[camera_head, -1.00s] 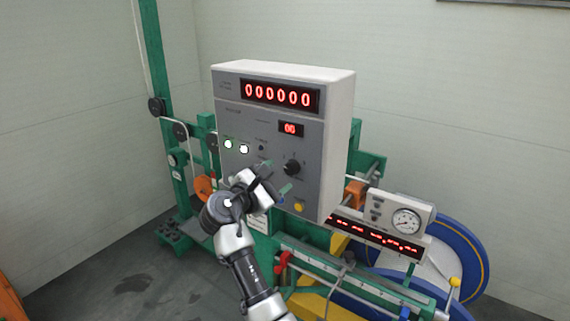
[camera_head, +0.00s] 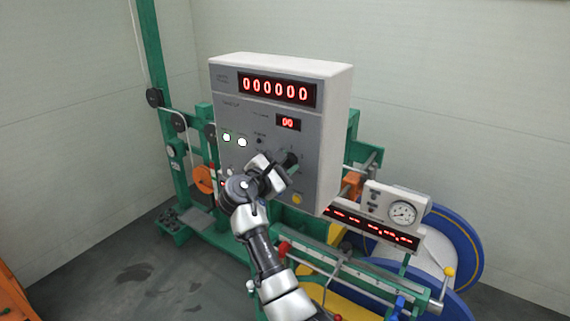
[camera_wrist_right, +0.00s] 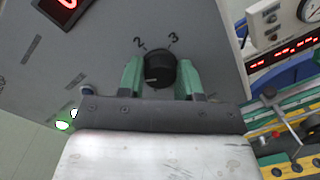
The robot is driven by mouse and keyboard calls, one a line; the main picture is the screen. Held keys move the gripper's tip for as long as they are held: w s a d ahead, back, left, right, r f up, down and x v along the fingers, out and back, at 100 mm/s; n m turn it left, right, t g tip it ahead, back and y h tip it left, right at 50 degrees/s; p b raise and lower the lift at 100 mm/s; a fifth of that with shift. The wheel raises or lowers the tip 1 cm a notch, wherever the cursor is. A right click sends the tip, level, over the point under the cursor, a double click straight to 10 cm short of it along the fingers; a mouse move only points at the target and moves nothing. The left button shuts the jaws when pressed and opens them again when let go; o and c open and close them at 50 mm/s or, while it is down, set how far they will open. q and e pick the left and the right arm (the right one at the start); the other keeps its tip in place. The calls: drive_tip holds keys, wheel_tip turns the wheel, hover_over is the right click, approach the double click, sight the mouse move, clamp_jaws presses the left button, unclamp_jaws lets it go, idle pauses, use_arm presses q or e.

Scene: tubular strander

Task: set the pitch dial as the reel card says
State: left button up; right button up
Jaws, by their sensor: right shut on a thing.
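The pitch dial is a black round knob (camera_wrist_right: 160,68) on the grey control box (camera_head: 230,95). In the right wrist view the numerals 2 and 3 show on the panel beyond it, and a pale pointer line lies on its left part. My right gripper (camera_head: 288,168) is at the knob, shut on it, with one green finger (camera_wrist_right: 131,77) on each side. In the head view the gripper mostly hides the knob. The reel card cannot be made out. My left gripper is not in view.
The box has a red display (camera_head: 277,89) reading 000000, a small display (camera_head: 288,123) reading 00, two lit white-green buttons and a yellow button (camera_head: 296,198). A gauge (camera_head: 402,212) and blue reel (camera_head: 465,245) stand to the right.

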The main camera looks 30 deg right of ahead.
drive_tip(key=shift+f+m+b, duration=0.2)
drive_tip(key=shift+m+b, duration=0.4)
drive_tip(key=shift+b, duration=0.05)
drive_tip(key=m+b, duration=0.4)
drive_tip(key=shift+f, duration=0.1)
drive_tip(key=m+b, duration=0.3)
drive_tip(key=shift+y, duration=0.3)
drive_tip(key=m+b, duration=0.3)
drive_tip(key=m, duration=0.1)
drive_tip(key=shift+f+b, duration=0.1)
drive_tip(key=shift+b, duration=0.2)
drive_tip(key=m+b, duration=0.2)
drive_tip(key=m, duration=0.1)
drive_tip(key=m+t+b, duration=0.1)
drive_tip(key=m+b, duration=0.2)
drive_tip(key=shift+y, duration=0.3)
drive_tip(key=shift+m+b, duration=1.85)
drive_tip(key=shift+m, duration=0.45)
